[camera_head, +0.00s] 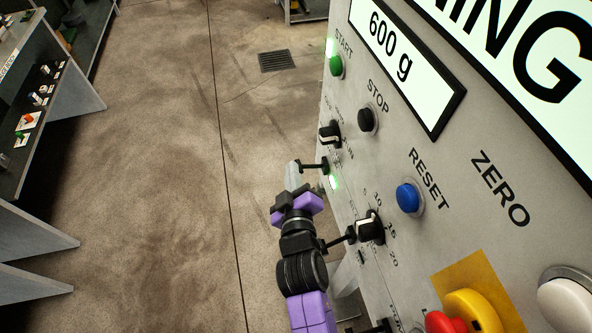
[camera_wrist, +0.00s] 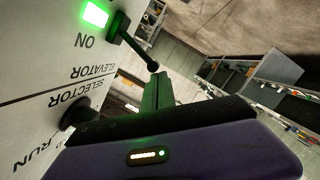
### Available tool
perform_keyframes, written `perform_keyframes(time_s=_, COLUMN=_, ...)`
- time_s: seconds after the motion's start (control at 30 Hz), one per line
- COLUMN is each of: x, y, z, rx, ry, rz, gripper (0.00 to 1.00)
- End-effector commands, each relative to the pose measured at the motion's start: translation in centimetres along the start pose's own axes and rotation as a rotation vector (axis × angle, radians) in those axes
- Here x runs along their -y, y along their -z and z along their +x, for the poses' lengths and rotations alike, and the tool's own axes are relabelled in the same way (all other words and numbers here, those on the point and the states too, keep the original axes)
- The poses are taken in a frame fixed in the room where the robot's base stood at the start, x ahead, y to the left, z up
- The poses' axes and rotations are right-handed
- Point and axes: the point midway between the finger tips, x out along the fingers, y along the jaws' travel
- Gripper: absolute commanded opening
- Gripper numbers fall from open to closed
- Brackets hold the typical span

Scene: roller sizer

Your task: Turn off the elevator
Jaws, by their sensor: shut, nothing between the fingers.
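The elevator switch (camera_head: 313,165) is a black lever standing out from the grey control panel in the head view. It also shows in the wrist view as a lever (camera_wrist: 137,49) with a round tip, beside the upside-down words ON and ELEVATOR. A lit green lamp (camera_wrist: 95,13) is next to its base; the lamp also glows in the head view (camera_head: 332,183). My gripper (camera_head: 293,172) is shut and empty, in front of the panel near the lever's outer end. In the wrist view my fingertips (camera_wrist: 157,80) are close to the lever tip; contact cannot be told.
The panel also carries a selector knob (camera_head: 330,134), green START (camera_head: 336,66), black STOP (camera_head: 368,119) and blue RESET (camera_head: 407,197) buttons, and a lower knob (camera_head: 370,229). A red button (camera_head: 443,322) is at the bottom. Open floor lies left, before a bench (camera_head: 40,110).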

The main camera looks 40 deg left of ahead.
Motion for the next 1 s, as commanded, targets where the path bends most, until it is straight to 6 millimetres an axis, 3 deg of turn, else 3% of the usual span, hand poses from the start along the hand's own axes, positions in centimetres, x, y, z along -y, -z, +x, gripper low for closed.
perform_keyframes(time_s=0.03, x=0.53, y=-0.79, z=0.16, rx=0.003, ry=-0.007, rz=-0.026, gripper=0.00)
perform_keyframes(time_s=0.4, x=0.99, y=-1.05, z=0.23, rx=0.003, ry=-0.035, rz=-0.137, gripper=0.00)
perform_keyframes(time_s=1.0, x=0.60, y=-0.56, z=0.27, rx=0.003, ry=-0.037, rz=-0.142, gripper=0.00)
